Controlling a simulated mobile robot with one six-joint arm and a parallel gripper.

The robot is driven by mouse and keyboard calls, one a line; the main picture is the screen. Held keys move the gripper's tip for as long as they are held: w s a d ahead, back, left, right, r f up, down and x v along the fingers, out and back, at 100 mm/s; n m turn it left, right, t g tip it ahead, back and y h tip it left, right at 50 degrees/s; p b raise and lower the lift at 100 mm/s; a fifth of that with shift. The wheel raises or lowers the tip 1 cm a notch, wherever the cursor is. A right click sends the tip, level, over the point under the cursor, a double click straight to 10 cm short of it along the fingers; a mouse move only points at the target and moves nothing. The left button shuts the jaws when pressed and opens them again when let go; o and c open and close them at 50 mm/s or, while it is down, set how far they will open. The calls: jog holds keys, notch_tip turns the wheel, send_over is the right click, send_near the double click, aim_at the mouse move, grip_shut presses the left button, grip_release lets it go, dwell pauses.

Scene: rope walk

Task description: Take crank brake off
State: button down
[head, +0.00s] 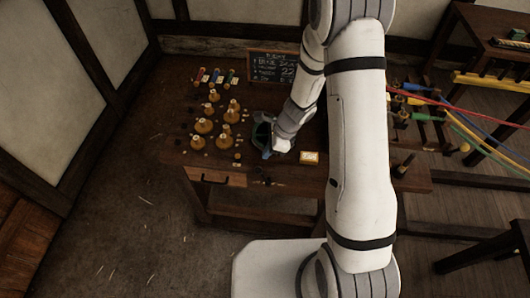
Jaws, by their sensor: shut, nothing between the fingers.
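I cannot make out the crank brake; my arm covers part of the bench and the rope machinery. My gripper (268,152) is low over the wooden workbench (210,170), at the end of my white arm. It is small and partly hidden by the wrist; it is shut and holds nothing. A dark round thing with a green edge (261,134) is close beside it on the left; I cannot tell whether they touch. To the right of my arm, red, blue, yellow and green ropes (470,105) run from pegs on a dark wooden frame (397,118).
Several wooden pieces with pale tops (203,126) stand on the bench's left. Coloured spools (214,76) and a chalkboard (272,67) are behind them. A small orange block with a white label (309,157) sits near the front edge.

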jog(key=v, duration=0.1)
jog(key=p+v, duration=0.1)
jog(key=v, duration=0.1)
jog(key=shift+w+a+r, duration=0.1)
jog(key=shift+a+r, duration=0.15)
jog(key=shift+r, duration=0.1)
jog(key=s+d+r+n+t+h+b, duration=0.1)
jog(key=s+d+r+n+b, duration=0.15)
jog(key=r+n, duration=0.35)
jog(key=s+d+r+n+t+b, duration=0.15)
jog(key=s+r+n, duration=0.25)
jog(key=r, duration=0.5)
jog(key=s+d+r+n+t+h+b, duration=0.1)
jog(key=s+d+r+n+h+b, duration=0.2)
jog(key=s+d+n, duration=0.5)
jog(key=s+r+b, duration=0.1)
jog(key=s+r, duration=0.1)
jog(key=s, duration=0.1)
jog(key=shift+r+h, duration=0.25)
jog(key=shift+h, duration=0.15)
jog(key=shift+s+d+t, duration=0.15)
jog(key=shift+t, duration=0.1)
